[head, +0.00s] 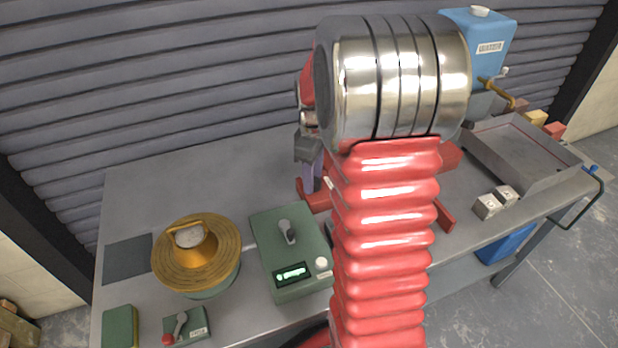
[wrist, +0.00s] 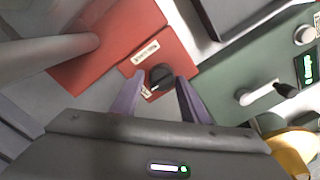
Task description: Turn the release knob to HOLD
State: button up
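The release knob (wrist: 161,76) is a small round black knob on a red housing (wrist: 110,52) in the wrist view. White labels lie beside it, too blurred to read; a pale mark on the knob's lower side points towards the small lower label. My gripper (wrist: 158,86) has two purple fingers spread apart, one on each side of the knob, with no clear contact visible. In the head view my red arm hides the knob and most of the gripper; a purple finger (head: 310,182) shows beside the arm, above the red base (head: 312,202).
A green box (head: 288,250) with a lever and lit display stands just left of the arm. Further left are a brass-coloured round pan (head: 196,256) and a small green switch box (head: 188,326). A metal tray (head: 525,155) and blue tank (head: 480,45) are at right. The table's back left is clear.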

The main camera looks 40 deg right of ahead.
jog(key=shift+o, duration=1.1)
jog(key=shift+r, duration=0.1)
notch_tip(320, 180, up, 14)
jog(key=shift+f, duration=0.2)
